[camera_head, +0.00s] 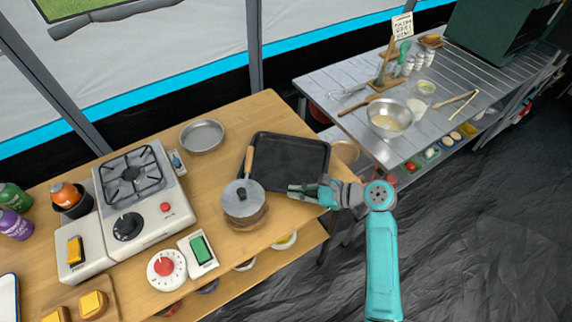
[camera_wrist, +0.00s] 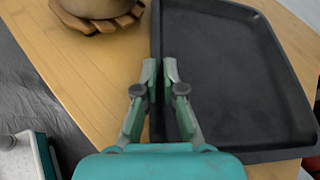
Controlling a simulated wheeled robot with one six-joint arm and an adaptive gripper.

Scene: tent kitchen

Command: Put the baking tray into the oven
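The baking tray (camera_head: 290,155) is black, rectangular and shallow, and lies flat on the wooden table, close to its right end. It fills the right of the wrist view (camera_wrist: 230,75). My gripper (camera_head: 292,191) is at the tray's near edge. In the wrist view my gripper (camera_wrist: 160,68) has its fingers close together, one on each side of the tray's rim, and appears shut on it. The fingers hide part of the rim. A dark green box (camera_head: 498,28) stands at the far upper right; I cannot tell whether it is the oven.
A saucepan (camera_head: 243,200) on a wooden trivet stands close beside the tray, its handle over the tray's left edge. A round pan (camera_head: 202,135) and a stove (camera_head: 140,190) are further left. A metal table (camera_head: 350,85) with a bowl (camera_head: 390,118) stands right. Dark floor (camera_head: 480,220) is clear.

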